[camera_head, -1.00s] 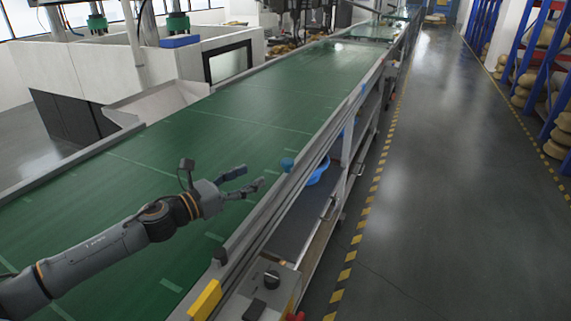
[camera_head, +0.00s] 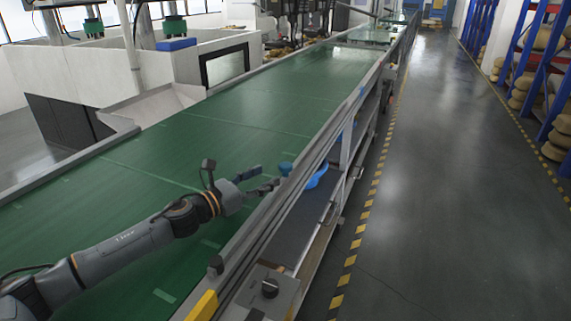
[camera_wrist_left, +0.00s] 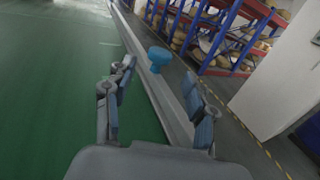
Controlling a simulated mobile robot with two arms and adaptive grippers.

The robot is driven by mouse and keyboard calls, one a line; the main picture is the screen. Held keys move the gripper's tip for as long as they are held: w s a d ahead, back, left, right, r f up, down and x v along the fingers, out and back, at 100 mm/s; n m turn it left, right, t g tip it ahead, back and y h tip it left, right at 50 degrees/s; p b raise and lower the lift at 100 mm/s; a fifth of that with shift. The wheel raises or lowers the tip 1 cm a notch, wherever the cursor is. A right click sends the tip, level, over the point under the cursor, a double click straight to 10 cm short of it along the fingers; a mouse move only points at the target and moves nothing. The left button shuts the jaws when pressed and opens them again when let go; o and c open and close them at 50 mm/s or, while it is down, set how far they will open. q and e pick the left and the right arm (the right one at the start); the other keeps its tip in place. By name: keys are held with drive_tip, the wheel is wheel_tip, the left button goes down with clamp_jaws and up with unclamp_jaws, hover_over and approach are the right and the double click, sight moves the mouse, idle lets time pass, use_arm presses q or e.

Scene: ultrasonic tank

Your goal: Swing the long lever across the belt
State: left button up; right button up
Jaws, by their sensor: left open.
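A blue knob (camera_head: 286,168) stands at the belt's right-hand rail. It also shows in the left wrist view (camera_wrist_left: 158,58), beyond and between my fingertips. I cannot clearly make out a long lever or tell whether this knob belongs to it. My left gripper (camera_head: 269,178) reaches over the green belt (camera_head: 250,120), its fingers just left of the knob. In the left wrist view my left gripper (camera_wrist_left: 160,76) has its two fingers wide apart with nothing between them. My right gripper is out of view.
A control box with a dark dial (camera_head: 269,288) and a yellow block (camera_head: 203,305) are at the near rail. A blue object (camera_head: 318,176) shows below the rail. A white machine (camera_head: 240,60) stands behind the belt. The belt is clear; the aisle (camera_head: 450,200) is free.

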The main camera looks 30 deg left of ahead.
sight(281, 168)
use_arm(q)
drive_tip(key=p+x, duration=0.2)
drive_tip(key=x, duration=0.4)
drive_tip(key=shift+w+d+r, duration=0.15)
drive_tip(key=shift+w, duration=0.15)
drive_tip(key=shift+x, duration=0.8)
clamp_jaws()
